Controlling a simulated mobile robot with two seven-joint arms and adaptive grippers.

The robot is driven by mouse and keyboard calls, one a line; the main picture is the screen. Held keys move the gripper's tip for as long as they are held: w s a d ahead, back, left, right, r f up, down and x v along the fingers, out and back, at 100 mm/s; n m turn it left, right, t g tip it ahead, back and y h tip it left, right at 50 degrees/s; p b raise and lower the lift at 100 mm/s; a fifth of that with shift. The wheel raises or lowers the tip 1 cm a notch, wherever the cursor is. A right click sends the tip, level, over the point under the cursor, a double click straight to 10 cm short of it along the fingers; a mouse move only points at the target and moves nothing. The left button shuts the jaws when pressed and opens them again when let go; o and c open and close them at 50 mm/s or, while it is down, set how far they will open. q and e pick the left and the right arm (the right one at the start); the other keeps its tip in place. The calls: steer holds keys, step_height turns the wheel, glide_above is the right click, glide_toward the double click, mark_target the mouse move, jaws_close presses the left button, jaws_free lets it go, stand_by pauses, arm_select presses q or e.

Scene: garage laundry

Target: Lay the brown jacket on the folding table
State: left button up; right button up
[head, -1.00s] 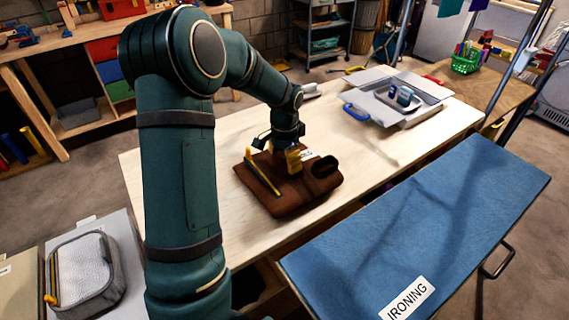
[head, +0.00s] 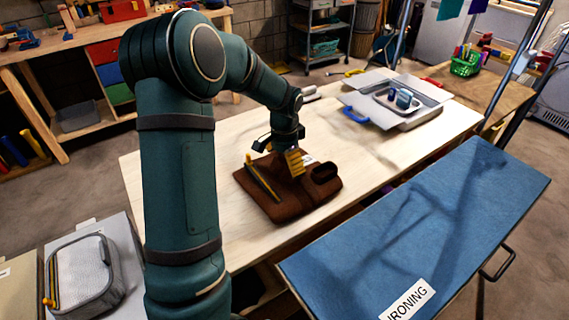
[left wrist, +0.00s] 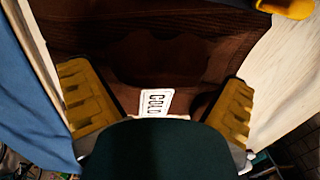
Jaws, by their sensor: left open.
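The brown jacket (head: 290,206) is a folded bundle lying on the pale wooden folding table (head: 225,218), near its front edge. A yellow bar (head: 262,178) runs along its left side, and a dark loop (head: 325,171) stands at its right. My left gripper (head: 295,162) is over the jacket's far part, pointing down, and is open. In the left wrist view, the yellow fingers (left wrist: 160,108) are wide apart with brown cloth (left wrist: 150,60) and a white "COLD" label (left wrist: 156,102) between them. Whether the fingertips touch the cloth is unclear. My right gripper is not in view.
A blue ironing board (head: 430,220) stands along the table's front right. A pale open-flapped box (head: 424,117) with small containers sits at the table's far end. The table between jacket and box is clear.

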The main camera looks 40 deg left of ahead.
mark_target(284, 162)
arm_select(q)
step_height(284, 162, up, 7)
steer(key=shift+f+p, duration=0.15)
steer(key=shift+p, duration=0.6)
steer(key=shift+s+f, duration=0.1)
